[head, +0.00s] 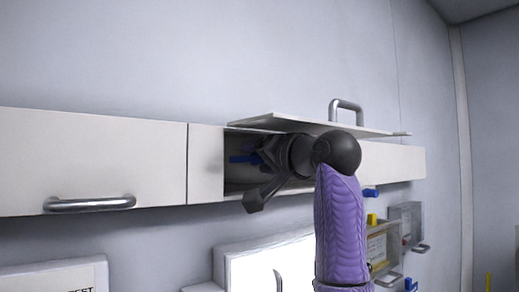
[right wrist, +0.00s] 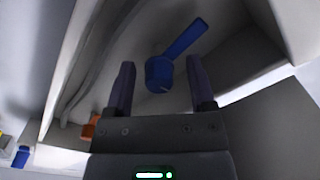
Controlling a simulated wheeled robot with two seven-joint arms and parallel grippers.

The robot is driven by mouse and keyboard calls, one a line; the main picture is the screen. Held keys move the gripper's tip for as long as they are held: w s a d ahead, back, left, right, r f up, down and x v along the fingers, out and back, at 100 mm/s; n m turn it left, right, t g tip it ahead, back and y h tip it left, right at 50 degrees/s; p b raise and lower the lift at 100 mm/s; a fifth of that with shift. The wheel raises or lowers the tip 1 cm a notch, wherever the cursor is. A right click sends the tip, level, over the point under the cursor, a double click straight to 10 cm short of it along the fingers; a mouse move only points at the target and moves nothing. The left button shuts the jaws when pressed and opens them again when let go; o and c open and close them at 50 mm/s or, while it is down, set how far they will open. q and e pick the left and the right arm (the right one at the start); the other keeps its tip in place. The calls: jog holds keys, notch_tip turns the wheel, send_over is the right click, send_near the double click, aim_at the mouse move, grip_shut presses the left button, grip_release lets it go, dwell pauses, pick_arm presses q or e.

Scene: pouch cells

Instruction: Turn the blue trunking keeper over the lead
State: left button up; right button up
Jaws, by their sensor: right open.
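The blue keeper (right wrist: 182,42) shows in the right wrist view inside the open trunking, with a round hub and a flat arm slanting up to the right. A bit of blue (head: 243,158) also shows in the opening in the head view, partly behind my gripper. My right gripper (right wrist: 160,68) is open, with its fingers on either side of the hub; I cannot tell whether they touch it. In the head view it (head: 262,168) reaches into the opening. A grey cable-like strand (right wrist: 98,62), perhaps the lead, runs along the left of the compartment. My left gripper is out of view.
The white trunking (head: 90,155) runs along the wall. Its raised flap (head: 290,122), with a metal handle (head: 346,108), stands above my right wrist. An orange part (right wrist: 90,126) lies left of the gripper. A clear box (head: 384,246) and a bright panel sit below.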

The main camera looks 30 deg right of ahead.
jog(key=shift+w, duration=0.15)
jog(key=c, duration=0.3)
grip_shut()
